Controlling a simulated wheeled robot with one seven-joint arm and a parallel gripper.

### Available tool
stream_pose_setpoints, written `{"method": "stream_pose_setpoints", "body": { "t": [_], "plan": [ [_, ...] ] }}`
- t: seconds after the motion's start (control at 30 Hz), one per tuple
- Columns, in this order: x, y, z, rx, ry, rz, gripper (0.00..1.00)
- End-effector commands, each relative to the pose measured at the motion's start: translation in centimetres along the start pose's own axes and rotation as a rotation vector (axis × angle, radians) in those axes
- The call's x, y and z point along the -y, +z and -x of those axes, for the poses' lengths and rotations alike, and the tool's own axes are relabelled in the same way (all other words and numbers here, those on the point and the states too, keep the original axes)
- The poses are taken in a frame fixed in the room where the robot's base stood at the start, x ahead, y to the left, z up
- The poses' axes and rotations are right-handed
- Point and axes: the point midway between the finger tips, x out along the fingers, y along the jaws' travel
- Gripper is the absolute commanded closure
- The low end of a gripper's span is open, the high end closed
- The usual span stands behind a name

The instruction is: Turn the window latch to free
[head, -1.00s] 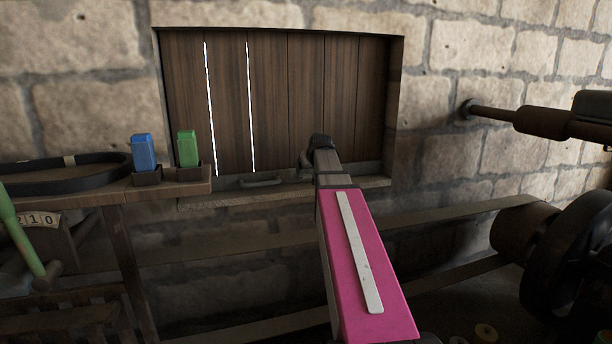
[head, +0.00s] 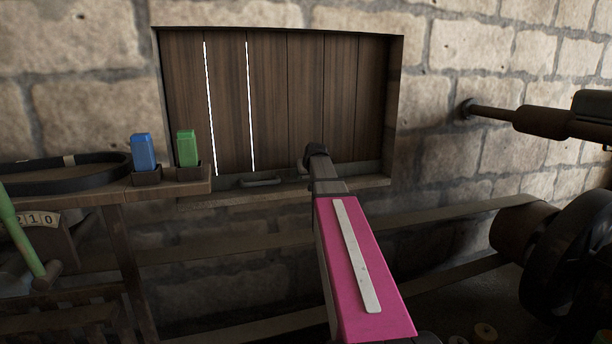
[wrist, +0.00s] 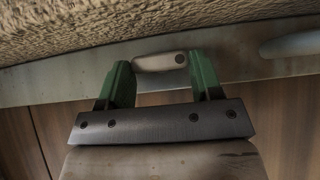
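In the wrist view, a pale, rounded window latch (wrist: 155,62) with a dark pivot spot at its right end lies along a grey metal rail (wrist: 60,84). My gripper (wrist: 160,76) has its green fingers apart, one at each end of the latch. I cannot tell whether either finger touches it. In the head view, my gripper (head: 316,152) is at the lower edge of the wooden shutter (head: 290,95). My arm's end hides the latch and the fingers there.
A pull handle (head: 262,182) sits on the rail left of my gripper, and also shows in the wrist view (wrist: 292,45). The stone sill (head: 365,184) runs below. A bench (head: 190,184) at left holds a blue block (head: 144,151) and a green block (head: 187,148).

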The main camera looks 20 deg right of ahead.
Motion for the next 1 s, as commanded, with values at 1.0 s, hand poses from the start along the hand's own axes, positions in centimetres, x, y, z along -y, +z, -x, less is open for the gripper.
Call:
{"method": "stream_pose_setpoints", "body": {
  "t": [1.0],
  "plan": [
    [-0.85,0.19,-0.16,0.002,-0.327,-0.329,0.64]
  ]
}}
